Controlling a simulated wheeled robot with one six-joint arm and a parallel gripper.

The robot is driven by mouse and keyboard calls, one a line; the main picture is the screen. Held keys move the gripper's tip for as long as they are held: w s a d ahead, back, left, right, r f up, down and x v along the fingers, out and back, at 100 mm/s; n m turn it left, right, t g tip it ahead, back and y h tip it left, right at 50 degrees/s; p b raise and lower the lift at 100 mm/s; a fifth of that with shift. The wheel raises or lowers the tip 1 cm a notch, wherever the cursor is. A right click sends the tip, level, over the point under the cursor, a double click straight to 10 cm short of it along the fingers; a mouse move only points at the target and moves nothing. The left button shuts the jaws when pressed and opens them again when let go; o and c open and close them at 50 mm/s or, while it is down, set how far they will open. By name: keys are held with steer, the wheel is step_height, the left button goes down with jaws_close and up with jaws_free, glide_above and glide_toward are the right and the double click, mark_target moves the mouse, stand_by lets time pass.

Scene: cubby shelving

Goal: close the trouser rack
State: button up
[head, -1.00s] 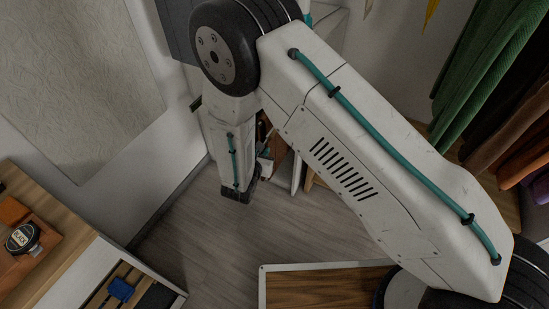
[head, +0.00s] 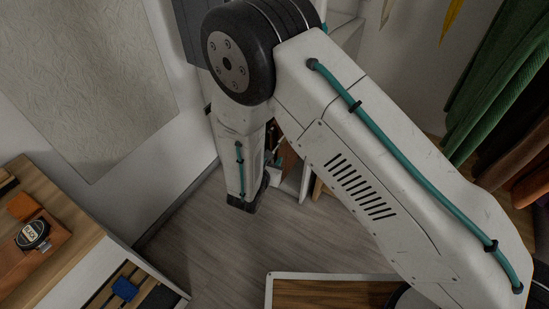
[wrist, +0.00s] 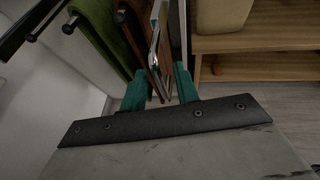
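The trouser rack shows in the wrist view as dark rods (wrist: 50,33) with rounded ends at the upper left. Green trousers (wrist: 103,32) and brown trousers (wrist: 138,30) hang from it. A pale, metal-edged strip (wrist: 155,35) runs beside the brown cloth. My gripper (wrist: 160,84) has two teal fingers set apart, below the hanging trousers. Brown cloth and the end of the strip show between or just beyond the fingers; I cannot tell whether they touch. In the head view my gripper is hidden.
A wooden shelf unit (wrist: 262,67) with a beige box (wrist: 222,15) stands right in the wrist view. In the head view, green garments (head: 500,70) hang at the right, a wooden-topped unit (head: 75,240) stands at the left, and bare floor (head: 195,245) lies between.

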steer(key=v, duration=0.5)
steer(key=shift+s+r, duration=0.1)
steer(key=shift+s+a+r, duration=0.15)
steer(key=shift+a, duration=0.2)
jaws_close()
steer(key=s+a+r+m+g+h, duration=0.2)
steer(key=s+a+r+m+g, duration=0.25)
steer(key=s+a, duration=0.25)
steer(key=w+d+f, duration=0.4)
steer(key=w+d, duration=0.3)
steer(key=w, duration=0.2)
steer(key=shift+w+n, duration=0.3)
steer(key=shift+n, duration=0.15)
